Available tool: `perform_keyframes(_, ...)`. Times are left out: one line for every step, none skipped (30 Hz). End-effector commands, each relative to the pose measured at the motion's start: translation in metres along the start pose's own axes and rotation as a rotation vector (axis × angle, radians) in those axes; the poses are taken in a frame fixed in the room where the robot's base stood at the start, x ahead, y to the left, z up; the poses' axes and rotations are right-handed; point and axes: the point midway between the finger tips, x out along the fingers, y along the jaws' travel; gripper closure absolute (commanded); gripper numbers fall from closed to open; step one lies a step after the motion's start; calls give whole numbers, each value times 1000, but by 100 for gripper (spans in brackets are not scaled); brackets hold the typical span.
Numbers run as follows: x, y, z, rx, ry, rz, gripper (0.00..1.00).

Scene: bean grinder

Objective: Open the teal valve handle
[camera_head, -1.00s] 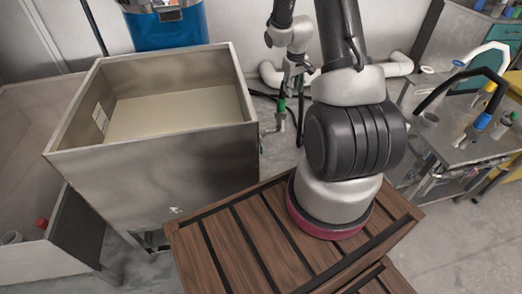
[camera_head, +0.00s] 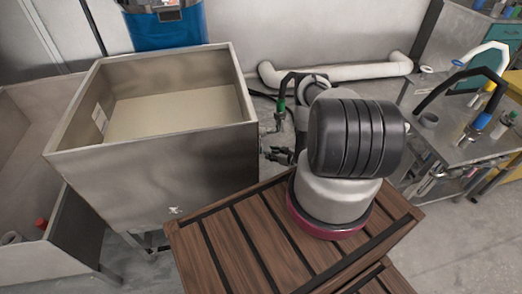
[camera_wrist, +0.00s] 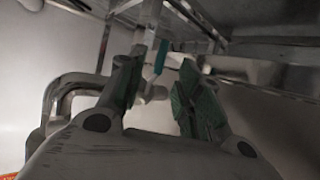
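In the wrist view the handle (camera_wrist: 160,57) is a narrow teal strip ahead of my gripper, seen between the fingers. The handle looks beyond the fingertips; the exact gap cannot be told.
A white pipe (camera_head: 340,72) runs along the wall. A metal table (camera_head: 465,130) with tools stands at right. In the wrist view a bent metal pipe (camera_wrist: 62,92) is left of the fingers, and metal frame bars (camera_wrist: 265,47) are behind.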

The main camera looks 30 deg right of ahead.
Motion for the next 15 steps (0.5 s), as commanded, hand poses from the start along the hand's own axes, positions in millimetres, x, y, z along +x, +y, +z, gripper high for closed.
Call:
perform_keyframes(3, -1, -3, -5, 24, -3, 65)
perform_keyframes(5, -2, -4, -6, 33, -4, 65)
perform_keyframes(9, -2, -5, -7, 40, -5, 65)
perform_keyframes(13, -2, -6, -8, 42, -5, 65)
perform_keyframes(18, -3, -6, -8, 42, -6, 65)
perform_keyframes(25, -3, -7, -9, 41, -7, 65)
perform_keyframes(30, -3, -7, -9, 41, -7, 65)
perform_keyframes(35, -3, -7, -8, 41, -6, 65)
perform_keyframes(42, -3, -7, -9, 40, -6, 65)
perform_keyframes(47, -3, -7, -9, 40, -6, 65)
perform_keyframes(52, -3, -8, -8, 40, -6, 65)
perform_keyframes(58, -3, -8, -8, 40, -6, 65)
perform_keyframes(62, -3, -7, -8, 38, -5, 65)
perform_keyframes(66, -2, -8, -7, 39, -4, 65)
perform_keyframes(70, -2, -8, -6, 39, -4, 65)
